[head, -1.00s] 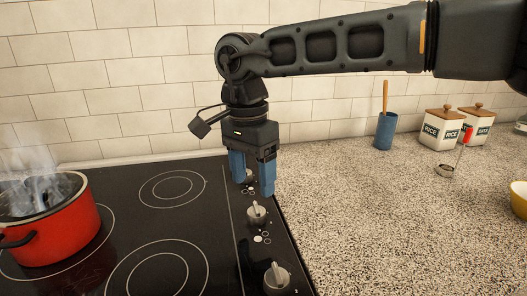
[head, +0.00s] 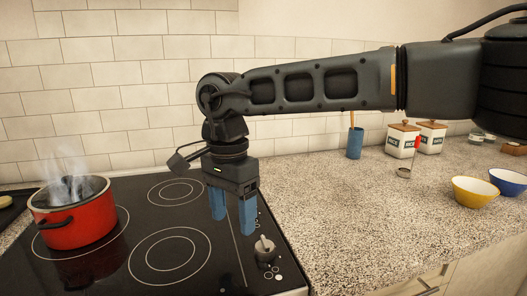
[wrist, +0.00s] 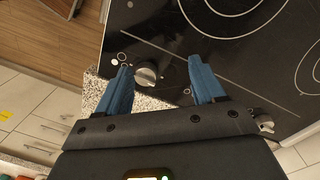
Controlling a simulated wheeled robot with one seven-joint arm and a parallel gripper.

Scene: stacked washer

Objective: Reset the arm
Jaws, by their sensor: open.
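My gripper (head: 233,222) hangs pointing down over the right part of the black cooktop (head: 140,228). Its two blue fingers are apart with nothing between them. A silver knob (head: 265,249) stands to the right of the fingers in the head view. In the wrist view my gripper (wrist: 163,80) is open, and a knob (wrist: 146,76) shows beyond the gap between the fingers. My arm stretches from the right edge of the head view across to the gripper.
A red pot (head: 74,214) steams on the left of the cooktop. On the speckled counter (head: 335,210) stand a blue utensil cup (head: 355,143), white canisters (head: 401,141), a yellow bowl (head: 474,191) and a blue bowl (head: 508,181). The counter's middle is clear.

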